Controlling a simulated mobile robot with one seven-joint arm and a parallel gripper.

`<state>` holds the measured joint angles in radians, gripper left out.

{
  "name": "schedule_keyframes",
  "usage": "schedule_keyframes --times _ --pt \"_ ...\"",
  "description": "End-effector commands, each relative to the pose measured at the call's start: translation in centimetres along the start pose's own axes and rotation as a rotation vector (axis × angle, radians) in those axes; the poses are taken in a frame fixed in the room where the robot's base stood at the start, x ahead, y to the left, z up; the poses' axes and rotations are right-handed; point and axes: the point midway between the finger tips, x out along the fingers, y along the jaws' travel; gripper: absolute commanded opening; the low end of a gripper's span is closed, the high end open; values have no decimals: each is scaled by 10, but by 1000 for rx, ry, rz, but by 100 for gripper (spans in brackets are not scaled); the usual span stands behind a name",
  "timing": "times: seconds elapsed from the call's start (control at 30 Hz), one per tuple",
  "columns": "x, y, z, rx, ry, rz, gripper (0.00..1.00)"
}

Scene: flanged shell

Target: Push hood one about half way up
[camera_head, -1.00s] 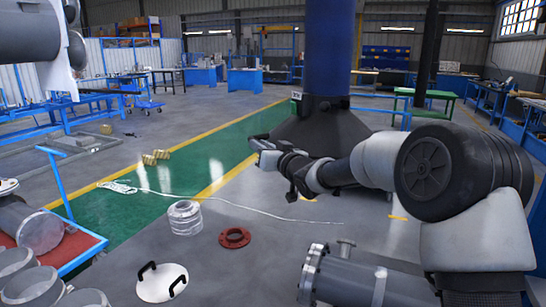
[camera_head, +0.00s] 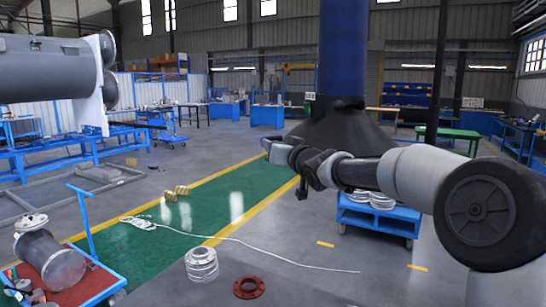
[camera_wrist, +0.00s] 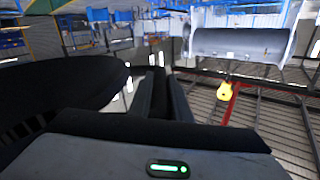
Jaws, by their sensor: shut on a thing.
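Hood one, a dark cone (camera_head: 335,132) under a thick blue duct (camera_head: 343,50), hangs at the centre of the head view. My arm reaches in from the right below it. My gripper (camera_head: 270,146) is at the hood's lower left edge. In the wrist view my gripper's narrow dark fingers (camera_wrist: 167,92) stand close together, shut on the hood; the exact contact is too dark to make out. A large dark curved surface, apparently the hood (camera_wrist: 65,88), fills the left of that view.
A blue cart (camera_head: 375,220) with silver rings stands behind my arm. A silver ringed part (camera_head: 201,264) and a red flange (camera_head: 249,287) lie on the floor. A red-topped blue trolley (camera_head: 90,282) is lower left. The green floor lane is mostly clear.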

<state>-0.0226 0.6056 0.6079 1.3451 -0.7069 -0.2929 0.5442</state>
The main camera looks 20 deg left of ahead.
Motion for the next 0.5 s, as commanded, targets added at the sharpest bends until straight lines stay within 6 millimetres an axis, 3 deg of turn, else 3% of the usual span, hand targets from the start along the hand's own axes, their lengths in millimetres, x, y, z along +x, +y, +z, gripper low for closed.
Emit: schedule_keyframes --times 0.03,0.13,0.5 --pt "0 -2 -14 0 10 -1 0" --pt "0 -4 -21 -1 9 -1 0" --pt "0 -5 -25 1 8 -2 0"
